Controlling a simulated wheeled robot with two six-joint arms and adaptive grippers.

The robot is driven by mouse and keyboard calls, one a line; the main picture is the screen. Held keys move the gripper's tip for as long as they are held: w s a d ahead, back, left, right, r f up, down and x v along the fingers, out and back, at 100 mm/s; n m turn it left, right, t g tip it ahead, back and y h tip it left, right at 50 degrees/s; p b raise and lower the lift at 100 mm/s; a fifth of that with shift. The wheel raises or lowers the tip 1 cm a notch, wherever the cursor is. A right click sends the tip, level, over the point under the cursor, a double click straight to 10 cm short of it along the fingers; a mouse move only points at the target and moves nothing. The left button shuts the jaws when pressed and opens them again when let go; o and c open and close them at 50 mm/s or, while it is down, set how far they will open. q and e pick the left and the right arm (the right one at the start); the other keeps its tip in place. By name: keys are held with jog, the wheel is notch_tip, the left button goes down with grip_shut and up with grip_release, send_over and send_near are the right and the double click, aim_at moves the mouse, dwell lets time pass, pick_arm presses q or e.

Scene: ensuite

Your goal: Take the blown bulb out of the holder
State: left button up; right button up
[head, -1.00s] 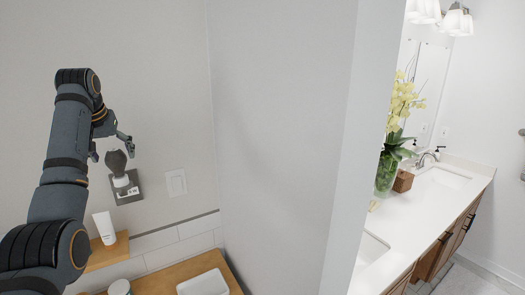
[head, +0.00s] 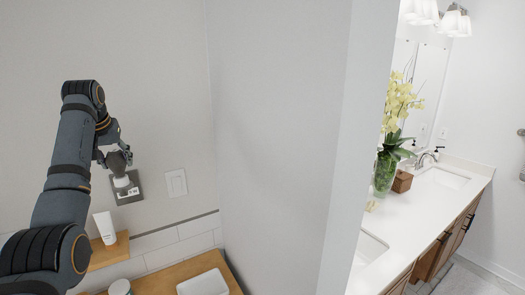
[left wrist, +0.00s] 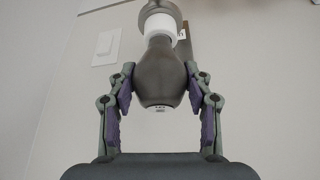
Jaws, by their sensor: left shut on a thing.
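The blown bulb (head: 117,162) is dark grey and sits in a white holder (head: 121,182) on a grey wall plate (head: 134,190). My left gripper (head: 115,157) is at the bulb, with its fingers on either side of the glass. In the left wrist view the dark bulb (left wrist: 160,75) points toward me, and its neck enters the white holder (left wrist: 158,25). The purple finger pads of my left gripper (left wrist: 159,88) close on the bulb's wide part from both sides. My right gripper is not in view.
A white wall switch (head: 176,183) is right of the holder. Below are a white tube (head: 105,228) on a small wooden shelf (head: 110,252), and a white tray (head: 203,283) on a wooden top. A wall (head: 280,130) separates this corner from the vanity counter (head: 420,205).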

aim_at(114, 151)
pick_arm(q)
jog(key=shift+c, duration=1.4)
jog(key=shift+r, duration=0.25)
jog(key=shift+r, duration=0.1)
jog(key=shift+r, duration=0.75)
jog(key=shift+r, duration=0.35)
jog(key=shift+r, duration=0.2)
